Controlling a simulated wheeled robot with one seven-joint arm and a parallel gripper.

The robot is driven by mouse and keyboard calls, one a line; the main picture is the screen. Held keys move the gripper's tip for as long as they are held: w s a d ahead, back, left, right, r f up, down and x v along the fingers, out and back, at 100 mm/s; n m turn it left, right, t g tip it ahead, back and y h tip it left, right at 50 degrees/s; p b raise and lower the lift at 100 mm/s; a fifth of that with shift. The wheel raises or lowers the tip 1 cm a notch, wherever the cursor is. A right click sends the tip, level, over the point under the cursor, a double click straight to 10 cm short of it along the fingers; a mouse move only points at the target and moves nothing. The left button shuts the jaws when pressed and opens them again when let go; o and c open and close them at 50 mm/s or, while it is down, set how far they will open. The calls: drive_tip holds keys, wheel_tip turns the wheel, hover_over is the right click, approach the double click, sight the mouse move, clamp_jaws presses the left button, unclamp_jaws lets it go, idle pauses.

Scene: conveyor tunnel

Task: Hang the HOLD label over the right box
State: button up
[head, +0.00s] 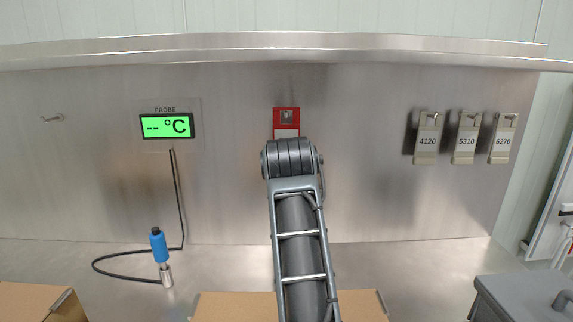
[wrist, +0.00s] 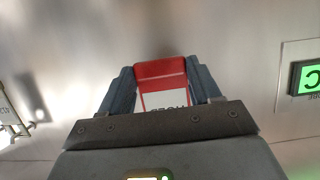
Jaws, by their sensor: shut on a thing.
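The HOLD label (head: 286,111) is a red and white tag in front of the steel back wall, above the end of my arm in the head view. A small grey patch shows in its red top; whether that is a hook or a hole is unclear. In the wrist view the label (wrist: 160,70) lies between the dark fingers of my gripper (wrist: 163,84), which is shut on it. Its lettering is partly hidden by the gripper body. Cardboard boxes show at the lower left (head: 40,302) and lower middle (head: 230,306), cut off by the frame.
Several numbered tags (head: 466,140) hang on hooks at the right of the wall. An empty hook (head: 52,118) is at the far left. A temperature display (head: 167,126) and a blue probe (head: 158,246) with black cable are left of my arm. A grey lidded bin (head: 525,295) stands lower right.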

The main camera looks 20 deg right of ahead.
drive_tip(key=shift+w, duration=0.2)
idle(0.5)
drive_tip(key=shift+w+d, duration=0.3)
drive_tip(key=shift+w, duration=0.5)
drive_tip(key=shift+w+d, duration=0.25)
drive_tip(key=shift+w, duration=0.6)
drive_tip(key=shift+w+d, duration=0.3)
drive_tip(key=shift+w, duration=0.5)
drive_tip(key=shift+f+b, duration=0.6)
drive_tip(key=shift+f, duration=0.25)
drive_tip(key=o, duration=1.6)
drive_tip(key=shift+c, duration=0.2)
drive_tip(key=p+v, duration=0.3)
drive_tip(key=v, duration=0.4)
drive_tip(key=shift+s+r, duration=0.15)
drive_tip(key=shift+s, duration=0.2)
